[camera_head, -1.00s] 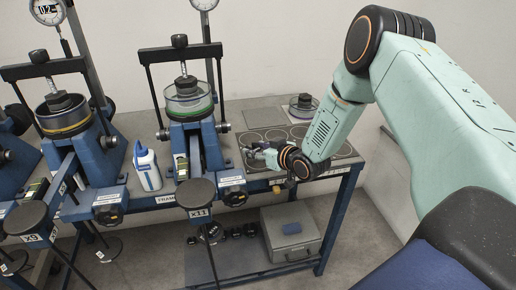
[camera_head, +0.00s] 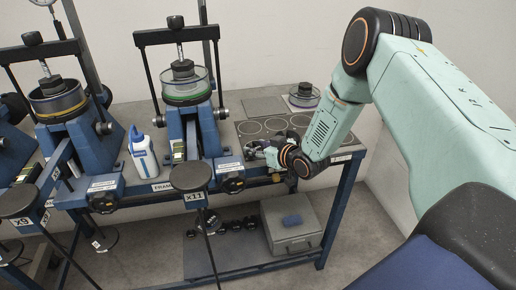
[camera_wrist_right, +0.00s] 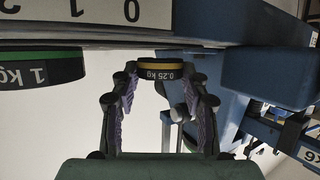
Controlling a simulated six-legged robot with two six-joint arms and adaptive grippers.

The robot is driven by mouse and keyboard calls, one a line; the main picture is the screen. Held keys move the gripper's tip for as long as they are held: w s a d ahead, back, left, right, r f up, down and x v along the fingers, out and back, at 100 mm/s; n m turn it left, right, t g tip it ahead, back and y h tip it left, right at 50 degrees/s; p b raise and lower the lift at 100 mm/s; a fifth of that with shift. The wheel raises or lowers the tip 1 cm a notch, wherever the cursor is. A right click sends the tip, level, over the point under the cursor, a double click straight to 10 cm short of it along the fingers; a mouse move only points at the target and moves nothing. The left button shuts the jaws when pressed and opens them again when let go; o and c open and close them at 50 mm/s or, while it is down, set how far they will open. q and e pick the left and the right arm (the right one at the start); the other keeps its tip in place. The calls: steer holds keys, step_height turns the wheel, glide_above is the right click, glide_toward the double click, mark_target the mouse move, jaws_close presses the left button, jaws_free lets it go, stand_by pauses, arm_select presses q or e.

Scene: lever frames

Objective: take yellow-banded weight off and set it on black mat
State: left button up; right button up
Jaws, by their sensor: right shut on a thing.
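My right gripper (camera_head: 259,147) is over the left part of the dark plate with circles (camera_head: 270,128), at the bench's front. In the right wrist view, its purple-padded fingers (camera_wrist_right: 160,85) are on either side of a small dark weight with a yellow band, marked 0.25 KG (camera_wrist_right: 162,73). The gripper is shut on this weight, which shows close to a pale numbered strip (camera_wrist_right: 120,12). A green-banded 1 kg weight (camera_wrist_right: 42,70) is to its left in that view. I cannot tell which dark surface is the black mat. My left gripper is not in view.
Blue lever frames (camera_head: 75,135) and (camera_head: 185,125) stand on the bench left of my gripper. A white bottle (camera_head: 143,153) stands between them. A round dish (camera_head: 304,95) is at the back right. A grey case (camera_head: 291,226) and dark weights are on the lower shelf.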

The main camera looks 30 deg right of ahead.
steer(key=shift+w+f, duration=0.2)
steer(key=shift+f, duration=0.15)
steer(key=shift+s+b, duration=0.15)
steer(key=shift+b, duration=0.15)
steer(key=shift+f, duration=0.15)
steer(key=o, duration=1)
steer(key=shift+o, duration=1)
